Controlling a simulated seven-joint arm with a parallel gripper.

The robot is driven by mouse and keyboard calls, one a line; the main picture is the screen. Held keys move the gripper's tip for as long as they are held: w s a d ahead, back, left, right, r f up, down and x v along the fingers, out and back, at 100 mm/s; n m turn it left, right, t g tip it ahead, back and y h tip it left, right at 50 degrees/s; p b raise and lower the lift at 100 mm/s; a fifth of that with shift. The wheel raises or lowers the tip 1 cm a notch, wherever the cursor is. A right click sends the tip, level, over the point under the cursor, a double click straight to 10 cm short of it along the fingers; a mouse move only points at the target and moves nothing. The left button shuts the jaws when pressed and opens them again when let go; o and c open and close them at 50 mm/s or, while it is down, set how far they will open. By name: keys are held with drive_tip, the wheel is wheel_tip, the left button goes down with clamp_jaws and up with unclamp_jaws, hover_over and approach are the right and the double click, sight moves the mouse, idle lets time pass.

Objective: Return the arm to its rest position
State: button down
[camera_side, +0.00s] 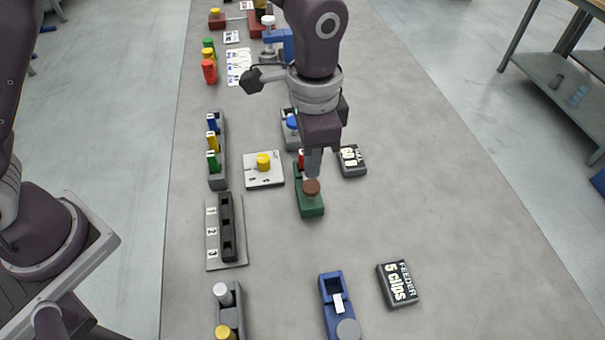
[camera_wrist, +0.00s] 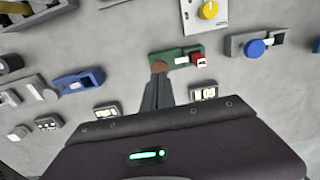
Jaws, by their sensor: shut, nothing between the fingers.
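My gripper (camera_side: 312,172) is shut and empty, pointing down over the middle of the table. Its fingertips are right by the brown round knob on the green carrier (camera_side: 311,206); I cannot tell if they touch it. In the wrist view my shut fingers (camera_wrist: 158,82) end at the brown knob (camera_wrist: 159,67), and the green carrier (camera_wrist: 184,52) has a red block (camera_wrist: 199,61) at its other end. In the side view the red block is partly hidden behind my fingers.
Near the gripper are a yellow knob on a white plate (camera_side: 276,181), a dark label block (camera_side: 352,166) and a grey carrier with a blue knob (camera_side: 290,138). A blue carrier (camera_side: 329,288) and the feeder sign (camera_side: 398,284) stand nearer. The table's right side is clear.

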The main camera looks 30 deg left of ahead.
drive_tip(key=s+a+r+n+t, duration=0.1)
drive_tip(key=s+a+r+n, duration=0.15)
drive_tip(key=a+r, duration=0.45)
drive_tip(key=s+a+r+n+t, duration=0.2)
drive_tip(key=s+a+r, duration=0.2)
drive_tip(key=a+r, duration=0.3)
drive_tip(key=s+a+r+n+t, duration=0.2)
drive_tip(key=s+a+n, duration=0.2)
drive_tip(key=s, duration=0.9)
drive_tip(key=shift+a+t, duration=0.3)
drive_tip(key=shift+a, duration=0.9)
